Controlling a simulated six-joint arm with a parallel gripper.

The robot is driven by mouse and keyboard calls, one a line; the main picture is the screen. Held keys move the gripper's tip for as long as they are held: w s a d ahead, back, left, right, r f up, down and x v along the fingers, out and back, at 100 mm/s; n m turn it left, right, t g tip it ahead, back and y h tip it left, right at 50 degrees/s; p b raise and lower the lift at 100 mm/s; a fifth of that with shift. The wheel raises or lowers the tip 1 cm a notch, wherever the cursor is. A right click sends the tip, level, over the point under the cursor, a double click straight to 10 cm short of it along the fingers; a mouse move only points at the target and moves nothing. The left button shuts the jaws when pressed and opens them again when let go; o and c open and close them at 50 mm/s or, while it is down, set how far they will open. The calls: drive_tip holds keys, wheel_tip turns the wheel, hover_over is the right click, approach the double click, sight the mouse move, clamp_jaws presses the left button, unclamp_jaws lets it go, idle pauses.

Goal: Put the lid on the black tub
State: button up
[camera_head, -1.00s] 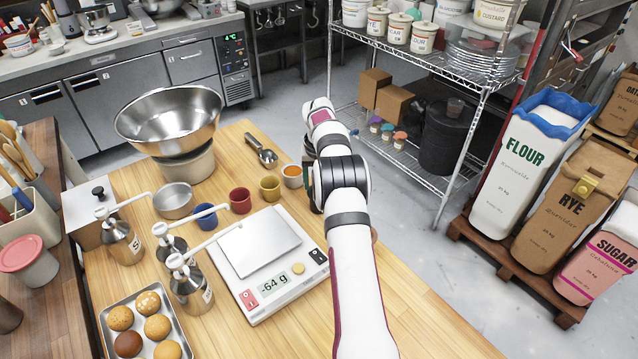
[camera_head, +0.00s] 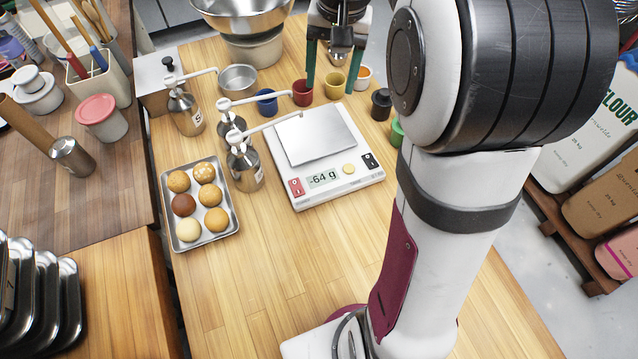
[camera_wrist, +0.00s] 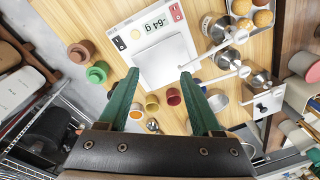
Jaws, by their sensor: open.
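A small black tub (camera_head: 381,104) stands on the wooden table just right of the scale in the head view. I cannot tell whether its top is open; in the wrist view it seems hidden by a finger. I cannot make out a loose lid for it. My gripper (camera_head: 332,88) is open and empty, pointing down with green fingers beyond the scale, left of the black tub. It also shows in the wrist view (camera_wrist: 160,78). A green pot (camera_head: 397,132) stands close to the black tub, with a brown pot (camera_wrist: 80,52) beside it in the wrist view.
The scale (camera_head: 333,178) reads -64 g. Blue (camera_head: 266,102), red (camera_head: 303,92) and yellow (camera_head: 335,83) cups stand behind it. Pump bottles (camera_head: 244,165) and a bun tray (camera_head: 232,225) are left. The front table is clear. My arm hides the table's right side.

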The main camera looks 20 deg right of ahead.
drive_tip(key=s+a+f, duration=0.2)
drive_tip(key=s+a, duration=0.2)
drive_tip(key=s, duration=0.4)
drive_tip(key=s+a+f, duration=0.2)
drive_tip(key=s+a, duration=0.2)
drive_tip(key=s, duration=0.4)
drive_tip(key=s+a+f+g+y, duration=0.1)
drive_tip(key=s+a+f, duration=0.1)
drive_tip(key=s+a, duration=0.3)
drive_tip(key=s, duration=0.4)
drive_tip(key=shift+f+n, duration=0.25)
drive_tip(key=shift+n, duration=0.05)
